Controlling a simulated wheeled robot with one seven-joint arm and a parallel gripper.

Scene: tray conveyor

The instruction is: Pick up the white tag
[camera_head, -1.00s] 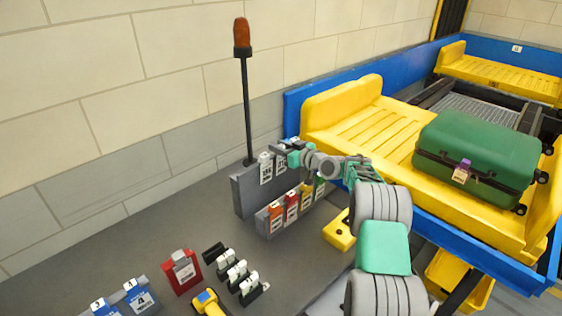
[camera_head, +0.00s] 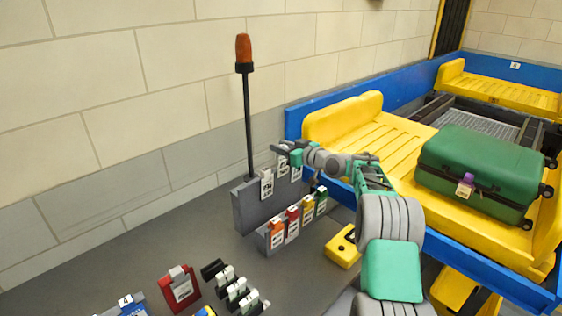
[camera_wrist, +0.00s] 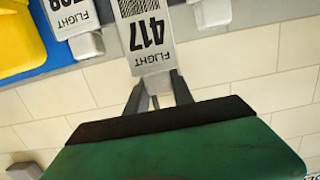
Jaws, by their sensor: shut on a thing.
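The white tag (camera_wrist: 146,40) reads "FLIGHT 417" with a barcode above the number in the wrist view. My gripper (camera_wrist: 159,84) is shut on its end; the dark fingers meet there. In the head view my gripper (camera_head: 282,150) is over the grey rack (camera_head: 246,208), and the held white tag (camera_head: 283,163) is small and partly covered. It sits a little higher than its neighbours. I cannot tell if its lower end is clear of the rack. Another white tag (camera_head: 267,185) hangs to its left and a further one (camera_head: 297,172) to its right.
A lower rack of coloured tags (camera_head: 292,230) stands in front. A lamp pole (camera_head: 248,130) rises behind the grey rack. A green suitcase (camera_head: 480,165) lies on a yellow tray (camera_head: 370,125) at right. Red, black and blue holders stand at the front left of the counter.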

